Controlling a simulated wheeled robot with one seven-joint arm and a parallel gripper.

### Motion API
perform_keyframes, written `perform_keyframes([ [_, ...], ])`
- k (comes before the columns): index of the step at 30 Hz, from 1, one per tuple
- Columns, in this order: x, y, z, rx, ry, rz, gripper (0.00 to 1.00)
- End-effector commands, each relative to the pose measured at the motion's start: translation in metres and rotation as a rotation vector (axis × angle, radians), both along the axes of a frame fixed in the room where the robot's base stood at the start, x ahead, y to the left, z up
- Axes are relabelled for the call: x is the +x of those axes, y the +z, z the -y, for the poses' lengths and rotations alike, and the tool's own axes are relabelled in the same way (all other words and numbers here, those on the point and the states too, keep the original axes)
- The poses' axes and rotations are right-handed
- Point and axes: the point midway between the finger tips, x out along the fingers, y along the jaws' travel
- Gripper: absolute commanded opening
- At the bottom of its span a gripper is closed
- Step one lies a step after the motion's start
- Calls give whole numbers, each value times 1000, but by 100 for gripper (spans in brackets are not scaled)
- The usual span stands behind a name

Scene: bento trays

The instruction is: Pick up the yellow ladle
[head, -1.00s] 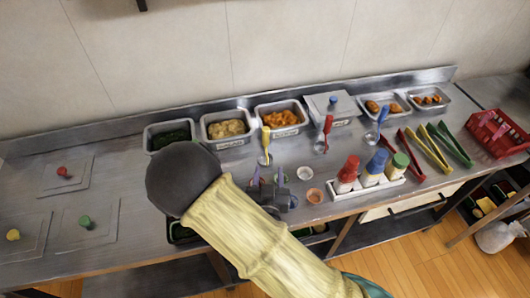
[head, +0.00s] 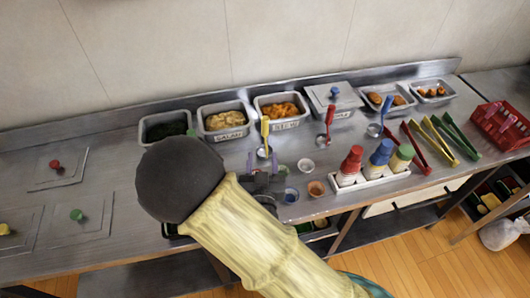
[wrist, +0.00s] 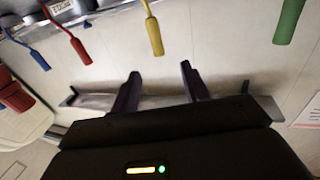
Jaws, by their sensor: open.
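The yellow ladle (head: 265,133) stands with its handle up behind my gripper in the head view, in front of the bin of orange food. Its handle also shows in the wrist view (wrist: 154,36), top centre; its bowl is out of frame there. My gripper (head: 263,163) is open and empty. In the wrist view, the two dark fingers (wrist: 160,83) are spread, with the handle's end above the gap between them, apart from both. My arm covers part of the counter below.
A red ladle (head: 328,122) and a blue ladle (head: 384,112) are to the right. A green handle (wrist: 290,18) shows in the wrist view. Small cups (head: 306,166) and a white bottle rack (head: 370,183) are right of my gripper. Food bins (head: 225,135) line the back.

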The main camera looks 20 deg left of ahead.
Motion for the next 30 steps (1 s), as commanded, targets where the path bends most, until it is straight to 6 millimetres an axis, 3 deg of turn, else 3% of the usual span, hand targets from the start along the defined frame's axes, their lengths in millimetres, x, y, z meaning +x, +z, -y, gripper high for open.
perform_keyframes([
  [18,14,-3,1,1,0,-2,46],
  [30,85,1,-20,-2,-2,-1,46],
])
